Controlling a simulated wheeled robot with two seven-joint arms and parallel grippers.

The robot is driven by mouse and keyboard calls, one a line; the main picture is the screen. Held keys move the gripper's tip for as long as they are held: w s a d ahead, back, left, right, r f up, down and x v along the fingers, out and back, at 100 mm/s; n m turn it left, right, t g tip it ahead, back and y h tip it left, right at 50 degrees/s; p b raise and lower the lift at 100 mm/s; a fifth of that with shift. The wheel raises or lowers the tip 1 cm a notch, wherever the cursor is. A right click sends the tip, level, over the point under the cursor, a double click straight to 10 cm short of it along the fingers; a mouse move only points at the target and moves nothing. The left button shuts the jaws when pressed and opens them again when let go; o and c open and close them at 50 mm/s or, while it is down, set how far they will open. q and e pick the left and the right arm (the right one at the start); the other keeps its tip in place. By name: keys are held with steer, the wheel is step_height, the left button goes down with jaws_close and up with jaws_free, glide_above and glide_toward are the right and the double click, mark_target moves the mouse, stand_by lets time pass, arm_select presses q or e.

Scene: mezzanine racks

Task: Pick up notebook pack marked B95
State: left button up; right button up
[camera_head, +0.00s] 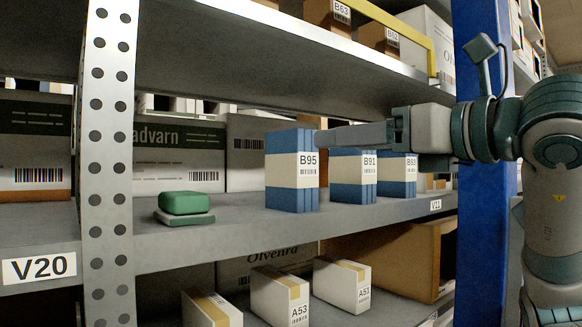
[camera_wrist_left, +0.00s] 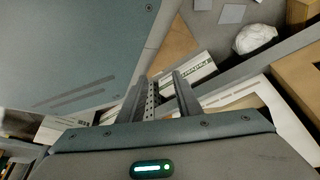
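The notebook pack marked B95 (camera_head: 305,170) is a blue block with a white band, upright on the middle shelf. Similar packs marked B91 (camera_head: 353,177) and B93 (camera_head: 397,175) stand to its right. My right gripper (camera_head: 318,138) reaches in from the right, in front of the tops of B91 and B93. Its fingertips end at the upper right edge of B95. I see it side-on, so I cannot tell its opening or whether it touches B95. My left gripper (camera_wrist_left: 158,95) shows in the left wrist view, open and empty, with a gap between its fingers.
A green and grey stack (camera_head: 185,206) lies left of B95 on the shelf (camera_head: 250,232). A perforated upright (camera_head: 107,160) stands at the left, a blue post (camera_head: 482,180) at the right. Another shelf board (camera_head: 290,62) is overhead.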

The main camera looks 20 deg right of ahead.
mark_target(306, 144)
steer(key=p+x, duration=0.3)
steer(key=x, duration=0.5)
steer(key=shift+w+a+r+p, duration=0.1)
steer(key=shift+w+a+p, duration=0.05)
steer(key=shift+w+p, duration=0.2)
arm_select(q)
steer(key=s+a+g+y, duration=0.1)
steer(key=s+a+g, duration=0.2)
steer(key=s, duration=0.9)
steer(key=shift+s+a, duration=0.2)
steer(key=shift+a, duration=0.8)
arm_select(e)
steer(key=shift+w+a, duration=0.2)
steer(key=shift+w, duration=0.3)
steer(key=shift+w+p, duration=0.35)
steer(key=shift+p, duration=0.15)
steer(key=p+x, duration=0.1)
steer(key=x, duration=0.1)
steer(key=p+x, duration=0.1)
steer(key=shift+w+d+p, duration=0.2)
steer(key=shift+w+p, duration=0.1)
steer(key=shift+p, duration=0.05)
steer(key=shift+w+a+f, duration=0.2)
steer(key=shift+w+a, duration=0.05)
steer(key=shift+w, duration=0.25)
arm_select(q)
step_height(306, 144, up, 4)
steer(key=shift+f, duration=0.15)
arm_select(e)
steer(key=shift+c, duration=0.6)
